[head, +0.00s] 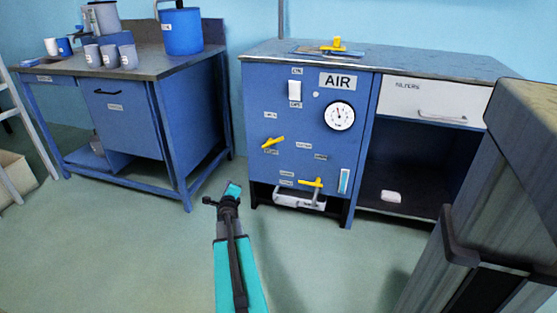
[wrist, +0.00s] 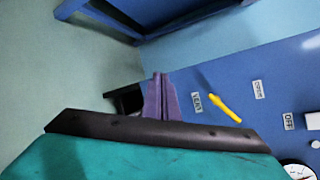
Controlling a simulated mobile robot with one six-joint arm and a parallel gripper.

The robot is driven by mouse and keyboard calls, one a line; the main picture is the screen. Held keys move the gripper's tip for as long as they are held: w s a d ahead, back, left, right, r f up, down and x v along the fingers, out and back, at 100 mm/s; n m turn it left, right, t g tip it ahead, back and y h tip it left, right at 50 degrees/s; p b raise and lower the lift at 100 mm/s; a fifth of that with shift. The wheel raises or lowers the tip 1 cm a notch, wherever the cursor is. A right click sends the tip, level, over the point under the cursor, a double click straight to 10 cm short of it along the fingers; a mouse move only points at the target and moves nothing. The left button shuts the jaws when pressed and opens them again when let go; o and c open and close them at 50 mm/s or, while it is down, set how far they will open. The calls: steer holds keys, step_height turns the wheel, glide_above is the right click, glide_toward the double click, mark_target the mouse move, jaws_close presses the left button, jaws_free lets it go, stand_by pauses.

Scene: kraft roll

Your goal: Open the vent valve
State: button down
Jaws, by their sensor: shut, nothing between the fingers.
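The vent valve's yellow lever (head: 273,142) is on the left of the blue AIR panel (head: 312,150). It slants, its right end higher. In the wrist view the lever (wrist: 225,108) lies right of my fingers, between a tag that seems to read VENT (wrist: 197,101) and another small tag (wrist: 259,90). My gripper (head: 234,186) is shut and empty, low in front of the panel's left edge, apart from the lever. Its closed fingers (wrist: 160,78) show in the wrist view.
A second yellow lever (head: 312,183) sits lower right on the panel, above a grey tray (head: 299,199). A gauge (head: 339,116) and a white switch (head: 294,90) are higher. A blue side bench (head: 120,115) stands left. Floor between the benches is clear.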

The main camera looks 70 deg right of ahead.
steer(key=s+d+r+m+g+h+b, duration=0.2)
steer(key=s+d+m, duration=0.3)
steer(key=s, duration=0.4)
steer(key=s+d+r+m+g+h+b, duration=0.2)
steer(key=s+d+r+m+g+h, duration=0.1)
steer(key=s+d, duration=0.4)
steer(key=shift+s+r+m+g, duration=0.25)
steer(key=shift+s+m+g, duration=0.15)
steer(key=shift+s+m, duration=0.5)
steer(key=shift+w+d, duration=0.1)
steer(key=shift+d, duration=0.15)
steer(key=w+d+r+b, duration=0.3)
steer(key=d, duration=0.7)
steer(key=shift+d+r, duration=0.15)
steer(key=shift+r, duration=0.15)
